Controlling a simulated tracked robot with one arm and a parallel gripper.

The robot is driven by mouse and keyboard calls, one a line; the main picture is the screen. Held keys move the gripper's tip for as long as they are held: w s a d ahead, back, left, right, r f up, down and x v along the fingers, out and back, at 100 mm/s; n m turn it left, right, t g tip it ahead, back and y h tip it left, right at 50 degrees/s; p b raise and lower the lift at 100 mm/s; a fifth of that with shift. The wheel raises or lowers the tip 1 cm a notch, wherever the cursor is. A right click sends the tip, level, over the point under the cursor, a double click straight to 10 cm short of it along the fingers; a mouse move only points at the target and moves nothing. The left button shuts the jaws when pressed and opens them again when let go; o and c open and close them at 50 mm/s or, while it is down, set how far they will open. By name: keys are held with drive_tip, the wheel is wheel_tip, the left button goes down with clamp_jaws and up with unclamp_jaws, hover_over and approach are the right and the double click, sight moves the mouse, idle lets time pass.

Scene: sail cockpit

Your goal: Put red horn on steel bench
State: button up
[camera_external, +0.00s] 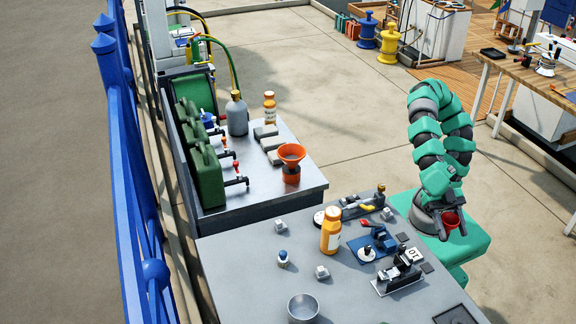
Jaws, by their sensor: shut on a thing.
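My gripper (451,227) is at the right, beside the grey bench's right edge and over the green base of my robot. It is shut on a small dark red thing, the red horn (452,217), partly hidden by the fingers. A steel-topped bench (309,190) stands left of centre, apart from my gripper. An orange-red funnel-shaped thing (291,160) stands upright near its right edge.
The nearer grey bench (250,255) holds an orange bottle (331,230), a metal cup (303,308) and small fittings. Green canisters (206,175), a grey bottle (237,115) and grey blocks (272,144) stand on the steel bench. A blue railing (130,170) runs along the left.

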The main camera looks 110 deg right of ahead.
drive_tip(key=w+d+r+m+t+h+p, duration=0.1)
drive_tip(key=w+d+r+m+t+p, duration=0.2)
drive_tip(key=w, duration=0.5)
drive_tip(key=w+d+r+m+t+h+p, duration=0.1)
drive_tip(key=w+d+r+m+h+p, duration=0.1)
drive_tip(key=w+r+p, duration=0.35)
drive_tip(key=w+d+r+m+t+h+p, duration=0.1)
drive_tip(key=w+d+r+m+t+p, duration=0.15)
drive_tip(key=w+p, duration=0.45)
drive_tip(key=w+d+f+m+t+h+p, duration=0.2)
drive_tip(key=w+d+m+t+h+p, duration=0.3)
drive_tip(key=w+d+p, duration=0.9)
drive_tip(key=w+d+f+m+g+h+b, duration=0.1)
drive_tip(key=w+d+f+m+h+b, duration=0.2)
drive_tip(key=d, duration=0.7)
drive_tip(key=w+d+f+m+g+h, duration=0.25)
drive_tip(key=d+m+h, duration=0.2)
drive_tip(key=d, duration=0.45)
drive_tip(key=w+d+f+m+g+h+b, duration=0.1)
drive_tip(key=w+d+f+m+h+b, duration=0.2)
drive_tip(key=d, duration=0.7)
drive_tip(key=m+g+h+b, duration=0.6)
drive_tip(key=m+g+b, duration=0.3)
drive_tip(key=m+g, duration=0.35)
hover_over(258, 165)
wheel_tip(258, 165, down, 3)
drive_tip(key=shift+t, duration=0.25)
wheel_tip(258, 165, down, 10)
drive_tip(key=shift+r+b, duration=0.15)
drive_tip(key=shift+b, duration=0.8)
